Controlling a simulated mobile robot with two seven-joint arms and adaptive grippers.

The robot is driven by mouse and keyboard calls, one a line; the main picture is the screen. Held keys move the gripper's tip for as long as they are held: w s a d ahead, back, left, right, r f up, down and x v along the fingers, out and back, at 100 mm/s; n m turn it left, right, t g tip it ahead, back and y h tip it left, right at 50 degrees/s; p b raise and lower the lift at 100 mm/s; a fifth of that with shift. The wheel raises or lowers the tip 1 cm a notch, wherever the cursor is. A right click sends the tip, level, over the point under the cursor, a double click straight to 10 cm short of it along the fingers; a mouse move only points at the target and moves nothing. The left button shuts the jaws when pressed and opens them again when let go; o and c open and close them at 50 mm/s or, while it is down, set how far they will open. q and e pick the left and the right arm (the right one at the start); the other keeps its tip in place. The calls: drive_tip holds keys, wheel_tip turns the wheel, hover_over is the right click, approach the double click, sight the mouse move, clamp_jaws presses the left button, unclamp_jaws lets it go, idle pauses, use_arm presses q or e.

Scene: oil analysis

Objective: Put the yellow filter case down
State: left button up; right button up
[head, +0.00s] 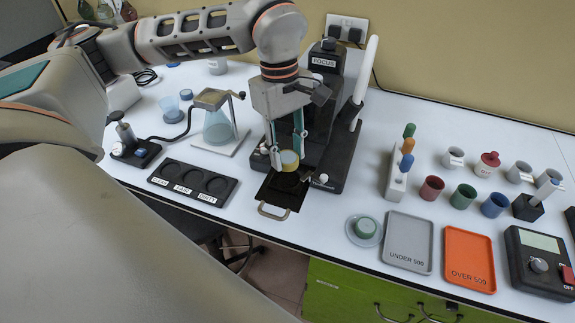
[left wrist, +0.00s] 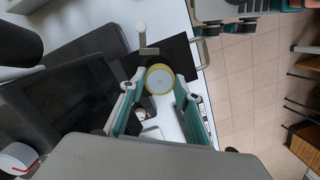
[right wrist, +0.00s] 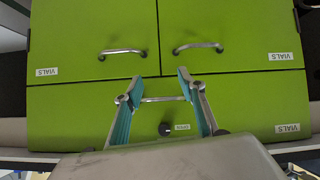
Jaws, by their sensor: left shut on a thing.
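The yellow filter case (head: 289,160) is a small round case with a yellow rim and a pale grey-blue top. My left gripper (head: 287,150) is shut on it and holds it over the black pull-out tray (head: 268,194) at the front of the black microscope-like device. In the left wrist view the case (left wrist: 159,79) sits between the teal fingertips, with the dark tray (left wrist: 180,50) behind it. Whether it touches the tray is hard to tell. My right gripper (right wrist: 156,85) shows only in its own wrist view, with its fingers apart and nothing between them, before green drawers.
The black device labelled FOCUS (head: 325,62) stands close behind my left gripper. A black three-well holder (head: 234,189) and a flask stand (head: 219,142) lie to the left. A vial rack (head: 394,186), grey tray (head: 391,262) and orange tray (head: 488,284) are to the right.

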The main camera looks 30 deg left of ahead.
sight(287, 179)
use_arm(q)
drive_tip(key=shift+f, duration=2.4)
drive_tip(key=shift+f, duration=0.15)
drive_tip(key=o, duration=0.9)
drive_tip(key=shift+o, duration=0.2)
drive_tip(key=r, duration=0.4)
drive_tip(key=a+r, duration=0.1)
drive_tip(key=r, duration=0.7)
drive_tip(key=shift+w+a+r, duration=0.15)
drive_tip(key=shift+w+a, duration=0.05)
drive_tip(key=shift+w, duration=0.1)
drive_tip(key=shift+s, duration=0.1)
